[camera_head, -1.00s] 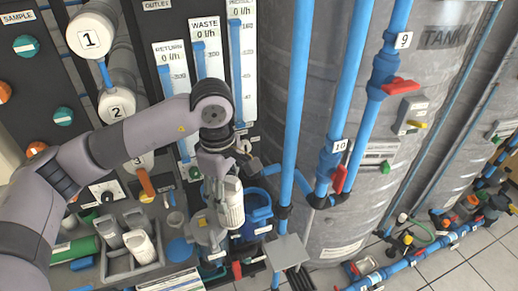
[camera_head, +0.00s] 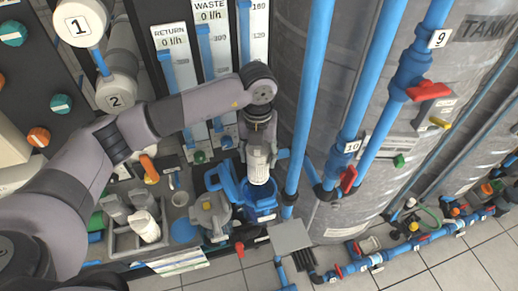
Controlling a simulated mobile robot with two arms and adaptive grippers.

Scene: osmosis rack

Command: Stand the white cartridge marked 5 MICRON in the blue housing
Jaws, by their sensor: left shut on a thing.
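My left gripper (camera_head: 259,143) points down and is shut on the upper part of a white cartridge (camera_head: 259,166). The cartridge hangs about upright, and its marking is too small to read. The blue housing (camera_head: 263,206) stands just below it, open at the top. The cartridge's lower end overlaps the housing's mouth in the picture; I cannot tell whether it is inside or just above. My right gripper is not in view.
A grey tray (camera_head: 122,243) at the lower left holds more white and grey cartridges. A grey housing with a yellow part (camera_head: 211,214) stands left of the blue one. A blue vertical pipe (camera_head: 305,110) stands close on the right, before the tank (camera_head: 345,215).

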